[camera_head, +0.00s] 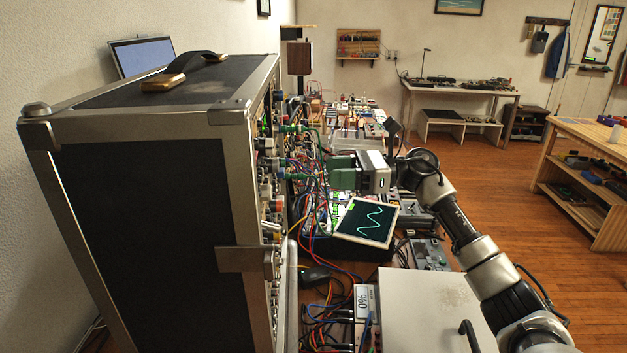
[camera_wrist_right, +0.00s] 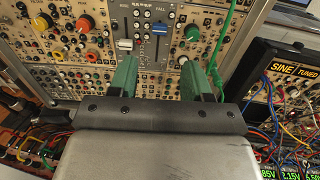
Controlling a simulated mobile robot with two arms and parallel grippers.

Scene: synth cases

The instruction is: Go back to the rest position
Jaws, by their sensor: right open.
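My right gripper (camera_head: 334,170) reaches in from the right in the head view, with its green fingers pointing at the panel of the black synth case (camera_head: 140,235). In the right wrist view my right gripper (camera_wrist_right: 159,74) is open, its two green fingers apart with nothing held between them. The synth panel (camera_wrist_right: 75,75) with knobs and sliders is in front of them. A slider with a white cap (camera_wrist_right: 124,44) and one with a blue cap (camera_wrist_right: 160,29) show near and between the fingertips. Whether the fingers touch the panel is unclear. My left gripper is not in view.
A screen with a sine trace (camera_head: 367,221) stands below my right gripper. Patch cables (camera_head: 322,210) hang beside it. A pale box (camera_head: 432,300) lies under my right arm. A wooden bench (camera_head: 590,150) stands right; open floor (camera_head: 490,185) lies between.

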